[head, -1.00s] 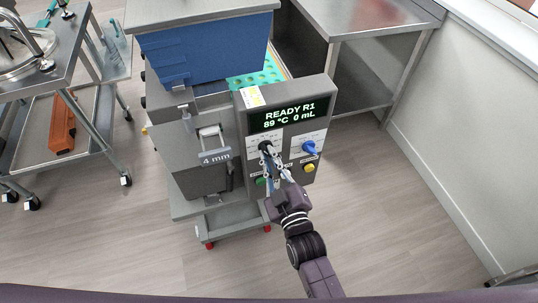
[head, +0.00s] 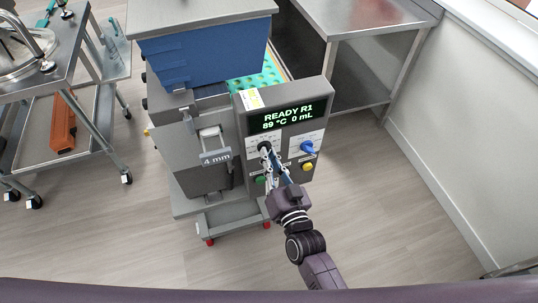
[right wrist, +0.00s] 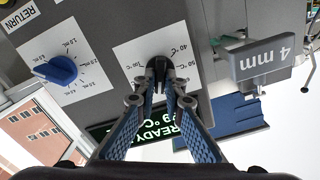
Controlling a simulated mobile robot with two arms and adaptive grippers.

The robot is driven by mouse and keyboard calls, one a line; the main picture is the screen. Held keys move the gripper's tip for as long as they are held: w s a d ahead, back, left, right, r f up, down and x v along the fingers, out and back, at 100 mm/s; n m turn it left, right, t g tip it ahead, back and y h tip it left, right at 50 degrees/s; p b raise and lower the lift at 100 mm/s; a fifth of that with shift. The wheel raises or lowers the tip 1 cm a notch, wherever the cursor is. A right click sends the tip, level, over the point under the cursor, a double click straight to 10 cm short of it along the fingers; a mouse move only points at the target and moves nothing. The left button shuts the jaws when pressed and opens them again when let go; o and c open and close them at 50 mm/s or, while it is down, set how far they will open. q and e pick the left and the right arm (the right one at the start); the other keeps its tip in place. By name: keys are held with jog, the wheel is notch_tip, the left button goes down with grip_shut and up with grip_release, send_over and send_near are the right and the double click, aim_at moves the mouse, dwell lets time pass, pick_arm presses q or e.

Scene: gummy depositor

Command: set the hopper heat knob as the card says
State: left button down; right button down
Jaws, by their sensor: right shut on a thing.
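The black heat knob (head: 265,147) is on the left dial plate of the grey control panel, below the display (head: 281,118), which reads "READY R1, 89 °C 0 mL". My right gripper (head: 268,158) is shut on this knob. In the right wrist view the knob (right wrist: 159,66) sits between the fingertips (right wrist: 158,92), on a white plate with °C marks. Which mark its pointer faces I cannot tell. A small white and yellow card (head: 252,98) is at the panel's top left corner; its text is too small to read. My left gripper is not in view.
A blue dial knob (head: 308,147) with mL marks is right of the heat knob. Green (head: 260,180) and yellow (head: 307,167) buttons are below. A "4 mm" lever plate (head: 216,158) juts out at left. Open floor lies to the right.

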jog(key=m, duration=0.5)
jog(key=m+b, duration=0.1)
jog(key=m, duration=0.5)
jog(key=shift+d+f, duration=0.15)
dwell(0.3)
jog(key=c, duration=2)
grip_release()
jog(key=v, duration=1.2)
